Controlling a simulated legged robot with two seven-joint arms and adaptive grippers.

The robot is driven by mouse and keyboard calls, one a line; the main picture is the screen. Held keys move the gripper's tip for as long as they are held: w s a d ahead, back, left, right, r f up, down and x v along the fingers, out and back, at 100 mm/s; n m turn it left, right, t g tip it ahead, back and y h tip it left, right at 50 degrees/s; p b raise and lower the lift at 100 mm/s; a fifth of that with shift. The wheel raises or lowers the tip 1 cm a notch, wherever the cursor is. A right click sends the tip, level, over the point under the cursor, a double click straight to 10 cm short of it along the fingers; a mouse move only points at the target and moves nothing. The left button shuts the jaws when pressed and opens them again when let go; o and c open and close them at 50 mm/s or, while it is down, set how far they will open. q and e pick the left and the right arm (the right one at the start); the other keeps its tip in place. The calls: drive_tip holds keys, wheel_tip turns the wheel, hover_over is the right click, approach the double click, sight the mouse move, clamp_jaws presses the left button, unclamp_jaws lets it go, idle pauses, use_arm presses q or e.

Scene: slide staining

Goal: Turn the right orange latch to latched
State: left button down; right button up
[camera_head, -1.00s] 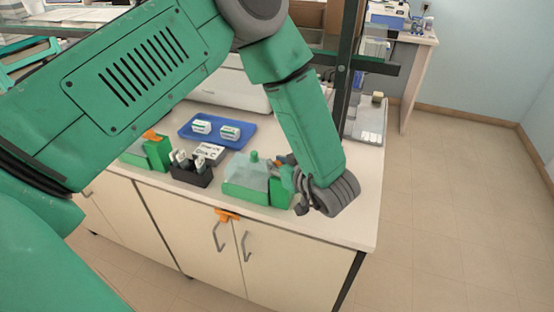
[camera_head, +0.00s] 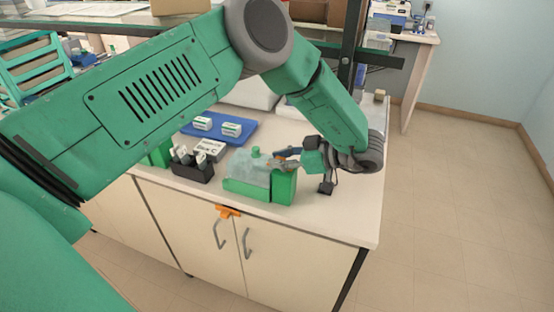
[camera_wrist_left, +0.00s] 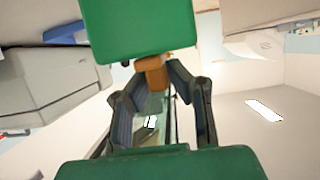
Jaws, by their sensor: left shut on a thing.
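The right orange latch (camera_wrist_left: 152,72) shows in the left wrist view between my left fingertips, beside a large green block face. In the head view the latch is mostly hidden behind the gripper. It is at the top of the right green box (camera_head: 284,188), which has a clear part (camera_head: 246,176) with a green knob. My left gripper (camera_head: 285,160) reaches the box's top from the right and is shut on the latch; it also shows in the left wrist view (camera_wrist_left: 155,78). I cannot tell the latch's exact angle. My right gripper is not in view.
A black rack (camera_head: 192,170) and a white labelled box (camera_head: 210,149) stand left of the green box. A blue tray (camera_head: 240,141) with small boxes lies behind. Another orange piece (camera_head: 228,211) is on the cabinet front. Bare counter (camera_head: 350,215) lies to the right.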

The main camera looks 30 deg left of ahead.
use_arm(q)
drive_tip(key=shift+d+f, duration=0.15)
drive_tip(key=shift+d, duration=0.15)
drive_tip(key=c, duration=1.5)
unclamp_jaws()
drive_tip(key=shift+c, duration=0.2)
drive_tip(key=shift+w+d, duration=0.2)
drive_tip(key=shift+d, duration=0.05)
drive_tip(key=shift+d+r, duration=0.1)
drive_tip(key=shift+r, duration=0.1)
drive_tip(key=shift+d+r, duration=0.15)
drive_tip(key=shift+d, duration=0.1)
drive_tip(key=v, duration=1.1)
drive_tip(key=shift+w, duration=0.25)
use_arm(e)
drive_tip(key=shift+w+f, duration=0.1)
